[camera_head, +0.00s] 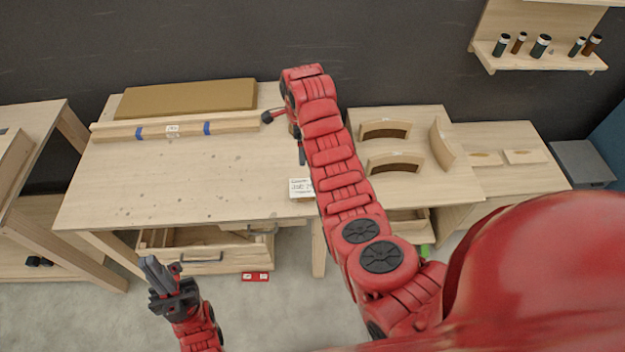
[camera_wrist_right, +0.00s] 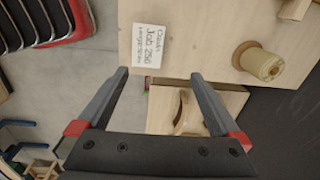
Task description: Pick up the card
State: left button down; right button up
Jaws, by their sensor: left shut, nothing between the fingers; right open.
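The white card (camera_head: 301,188) with dark handwriting lies flat at the front right edge of the workbench top, partly beside my right arm. In the right wrist view the card (camera_wrist_right: 149,46) is beyond the fingertips, closer to the left finger, with nothing touching it. My right gripper (camera_wrist_right: 160,78) is open and empty. In the head view its fingers (camera_head: 302,152) point down over the bench behind the card, partly hidden by the arm. My left gripper (camera_head: 152,270) is shut and empty, low in front of the bench, away from the card.
A wooden spool (camera_wrist_right: 262,64) stands on the bench near the right gripper. Curved wooden pieces (camera_head: 384,129) sit on the right table. An open drawer (camera_head: 190,255) juts out below the bench.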

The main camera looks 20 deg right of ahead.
jog(key=s, duration=0.2)
jog(key=b, duration=0.8)
send_near(305, 187)
jog(key=w, duration=0.1)
jog(key=shift+a+f+g+p, duration=0.3)
jog(key=shift+f+g+p, duration=0.15)
jog(key=shift+p, duration=0.45)
jog(key=shift+f, duration=0.35)
jog(key=shift+f+p, duration=0.35)
jog(key=shift+p, duration=0.15)
jog(key=f+p, duration=0.1)
jog(key=f, duration=0.2)
jog(key=shift+s+d+p, duration=0.15)
jog(key=shift+d+p, duration=0.25)
jog(key=shift+f, duration=0.95)
